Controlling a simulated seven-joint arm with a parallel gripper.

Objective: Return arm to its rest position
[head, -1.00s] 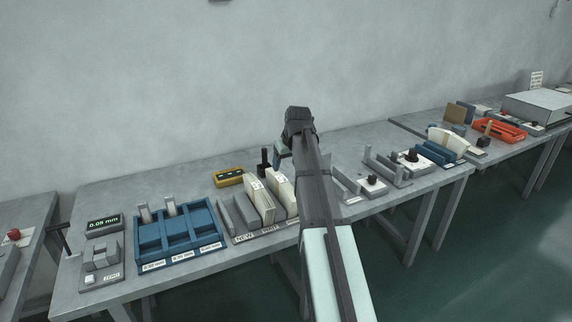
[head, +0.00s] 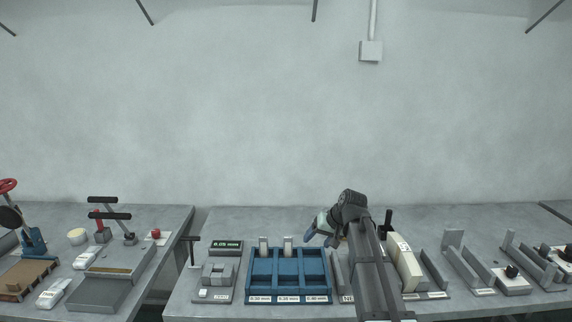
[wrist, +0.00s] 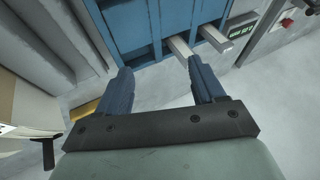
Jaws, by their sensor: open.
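My gripper (head: 326,233) is raised above the back of the middle bench, just right of the blue tray's rear edge. In the wrist view my gripper (wrist: 157,80) has its two blue fingers wide apart with nothing between them. The blue three-compartment tray (head: 290,293) stands on the bench, and it also shows in the wrist view (wrist: 133,22) beyond the fingertips. Two pale strips (head: 288,246) stick up from its back part. My arm covers part of the bench right of the tray.
A thickness gauge block (head: 216,276) and a display reading 0.05 mm (head: 227,247) stand left of the tray. A cream stack (head: 404,262) in a holder is close right of my arm. The left bench (head: 165,222) carries presses. The air above is clear.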

